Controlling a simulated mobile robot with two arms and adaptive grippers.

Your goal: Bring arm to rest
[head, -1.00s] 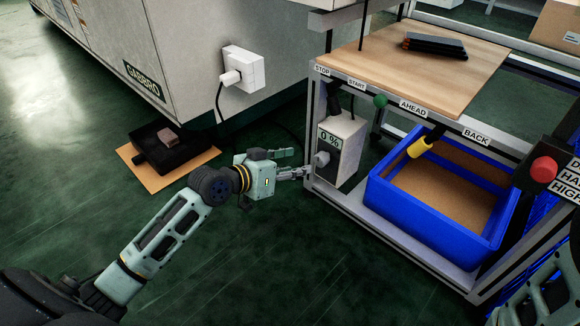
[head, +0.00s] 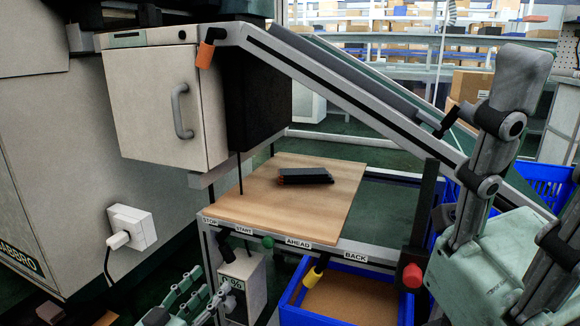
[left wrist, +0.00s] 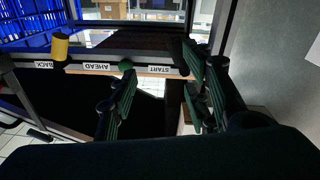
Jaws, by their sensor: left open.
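My left gripper (head: 207,303) is low in the head view, just left of the grey control box (head: 251,284) and its knob, under the table's left corner. It is partly cut off by the bottom edge. In the left wrist view its two dark fingers (left wrist: 163,98) stand apart with nothing between them. A pale green and grey part of my right arm (head: 485,250) fills the right of the head view, close to the camera. Its finger opening cannot be made out.
A wooden board (head: 255,200) bears a dark object (head: 305,176). Below it are labelled controls and a blue bin (head: 345,312). A grey machine with a handled door (head: 155,105) and a white socket (head: 131,228) stand left. A sloped rail (head: 340,90) crosses above.

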